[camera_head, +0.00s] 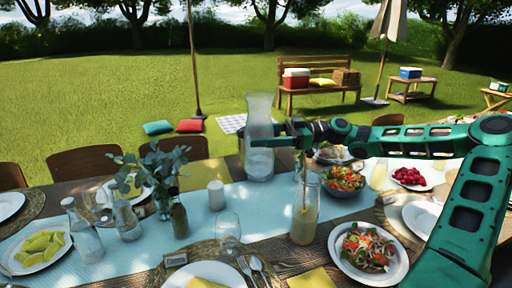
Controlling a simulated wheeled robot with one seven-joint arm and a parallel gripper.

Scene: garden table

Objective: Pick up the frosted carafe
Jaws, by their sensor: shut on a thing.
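The frosted carafe (259,132) is a tall, pale, translucent vessel standing upright at the far side of the table, near the middle of the view. My gripper (270,142) reaches in from the right and is shut on the carafe at about mid-height. The carafe's base (259,172) appears at the level of the light blue runner; I cannot tell whether it touches it. The gripper covers part of the carafe's right side, and the far finger is hard to make out.
A tall glass of pale drink (305,212) and a salad bowl (343,181) stand near the carafe, under or beside my arm. A white candle (216,195), a vase of leaves (160,185) and glass bottles (82,230) stand to the left. Chairs (87,163) line the far edge.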

